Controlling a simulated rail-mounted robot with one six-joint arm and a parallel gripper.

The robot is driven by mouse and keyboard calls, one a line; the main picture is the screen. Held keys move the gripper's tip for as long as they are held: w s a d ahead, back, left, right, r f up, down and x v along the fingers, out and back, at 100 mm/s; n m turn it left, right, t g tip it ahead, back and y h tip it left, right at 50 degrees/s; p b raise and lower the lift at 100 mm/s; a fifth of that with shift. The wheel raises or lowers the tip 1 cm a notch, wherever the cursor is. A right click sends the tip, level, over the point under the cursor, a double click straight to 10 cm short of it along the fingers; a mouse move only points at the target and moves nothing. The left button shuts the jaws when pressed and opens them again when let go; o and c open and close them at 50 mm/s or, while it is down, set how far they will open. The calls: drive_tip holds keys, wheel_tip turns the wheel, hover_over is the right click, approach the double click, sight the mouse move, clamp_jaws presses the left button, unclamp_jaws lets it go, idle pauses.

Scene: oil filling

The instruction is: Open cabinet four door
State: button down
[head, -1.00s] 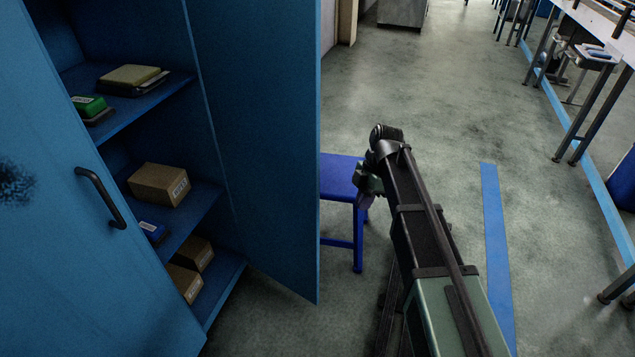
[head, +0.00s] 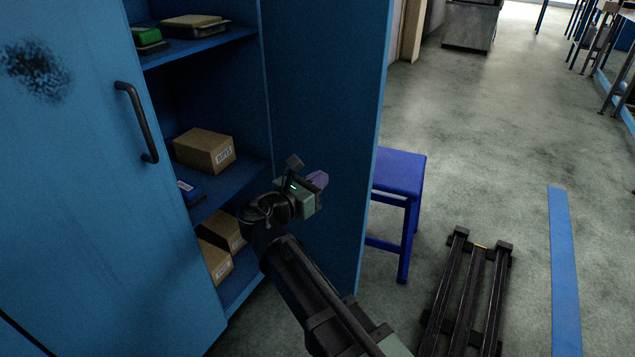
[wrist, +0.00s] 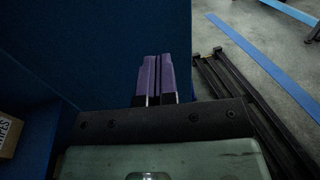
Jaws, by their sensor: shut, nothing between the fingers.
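A blue cabinet stands at the left in the head view. Its left door (head: 80,180) is shut and has a black handle (head: 137,122). Its right door (head: 325,110) stands wide open, with shelves showing between the two doors. No cabinet number can be read. My gripper (head: 318,180) is in front of the open door's inner face, right of the shelves. In the wrist view its purple fingers (wrist: 154,80) are together and empty, with the dark blue panel (wrist: 105,45) behind them. Whether they touch the door cannot be told.
Cardboard boxes (head: 205,150) and a green box (head: 147,37) lie on the shelves. A blue stool (head: 400,172) stands just right of the open door.

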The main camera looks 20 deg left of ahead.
sight(355, 158)
drive_tip(key=x, duration=1)
drive_tip(key=shift+w+d, duration=0.1)
drive_tip(key=shift+w, duration=0.15)
